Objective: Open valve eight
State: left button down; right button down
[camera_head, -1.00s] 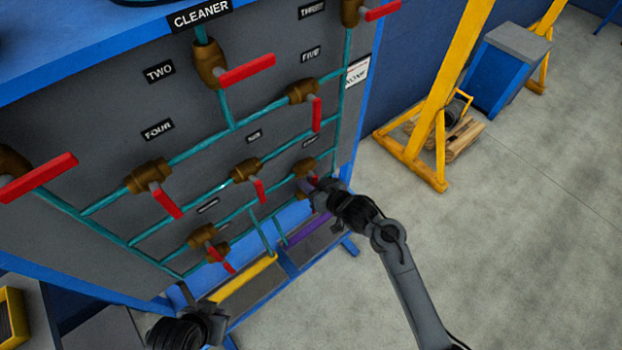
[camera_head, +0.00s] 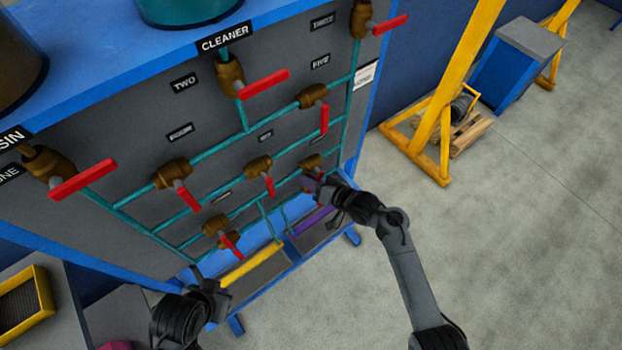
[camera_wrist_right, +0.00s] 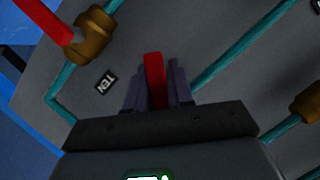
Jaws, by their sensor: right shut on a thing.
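The grey panel (camera_head: 110,110) carries several brass valves with red handles on teal pipes. My right gripper (camera_head: 314,182) is at the lower right brass valve (camera_head: 312,162) and covers most of its handle. In the right wrist view, the fingers of my right gripper (camera_wrist_right: 155,85) are shut on a red handle (camera_wrist_right: 154,72). No label reading eight is legible; the small labels on the panel's lower part are blurred. My left gripper (camera_head: 208,285) is low in front of the panel, away from the valves. Its fingers are too unclear to tell open from shut.
Another valve (camera_wrist_right: 93,35) and a TEN label (camera_wrist_right: 106,80) show in the right wrist view.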

jog(key=c, duration=1.1)
grip_release()
jog(key=p+v, duration=0.1)
jog(key=v, duration=0.9)
jog(key=shift+s+d+r, duration=0.1)
jog(key=shift+s+d, duration=0.1)
jog(key=shift+d, duration=0.1)
